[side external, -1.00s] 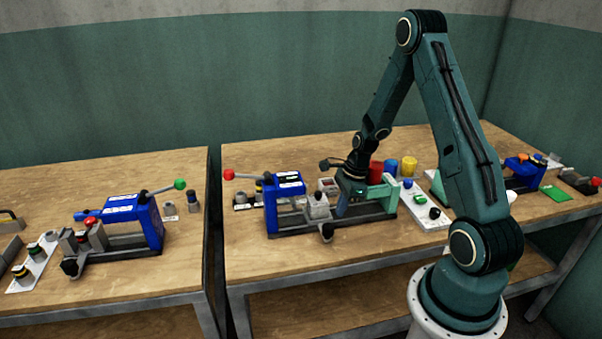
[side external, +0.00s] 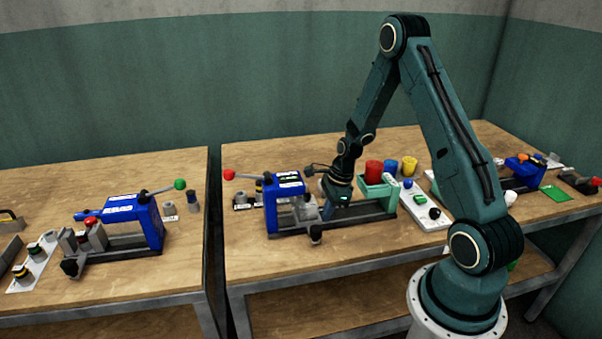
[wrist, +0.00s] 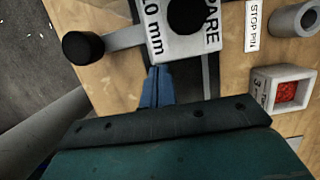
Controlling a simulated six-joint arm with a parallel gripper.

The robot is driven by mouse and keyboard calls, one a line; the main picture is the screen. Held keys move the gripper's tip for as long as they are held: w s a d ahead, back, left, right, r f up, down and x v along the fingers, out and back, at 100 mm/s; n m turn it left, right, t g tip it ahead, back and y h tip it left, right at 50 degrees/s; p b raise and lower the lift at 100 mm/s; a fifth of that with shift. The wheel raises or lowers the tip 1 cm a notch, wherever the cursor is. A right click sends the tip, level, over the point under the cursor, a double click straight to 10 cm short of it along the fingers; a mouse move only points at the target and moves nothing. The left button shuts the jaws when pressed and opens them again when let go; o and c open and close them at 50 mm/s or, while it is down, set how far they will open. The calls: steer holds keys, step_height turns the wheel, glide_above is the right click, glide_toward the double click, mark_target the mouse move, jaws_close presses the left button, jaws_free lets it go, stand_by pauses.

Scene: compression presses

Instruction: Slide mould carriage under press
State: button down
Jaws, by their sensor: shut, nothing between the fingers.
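The mould carriage (side external: 304,210) is a grey block on dark rails (side external: 365,219), at the right side of the blue press frame (side external: 272,212) and partly inside it. Its black knob (side external: 316,234) sticks out toward the front. My gripper (side external: 328,211) is shut and empty, fingers down just right of the carriage. In the wrist view the blue fingertips (wrist: 154,84) are at the edge of the labelled carriage block (wrist: 185,45), apparently touching it. The black knob (wrist: 83,48) shows there at left. The press lever has a red ball (side external: 229,175) and points left.
A mint-green holder (side external: 377,191) stands at the rails' right end, near red (side external: 374,167), blue (side external: 391,167) and yellow (side external: 409,166) cups. A white plate (side external: 422,207) is further right. In the wrist view, a white box with red contents (wrist: 290,92) lies right of the fingers.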

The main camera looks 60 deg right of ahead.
mark_target(307, 222)
steer(key=w+a, duration=0.3)
steer(key=shift+w+a, duration=0.25)
steer(key=shift+a, duration=0.1)
steer(key=shift+r, duration=0.15)
steer(key=shift+d+r, duration=0.1)
steer(key=shift+r, duration=0.5)
steer(key=v, duration=0.8)
steer(key=shift+s+d+r, duration=0.2)
steer(key=shift+s+d, duration=0.1)
steer(key=shift+r, duration=0.1)
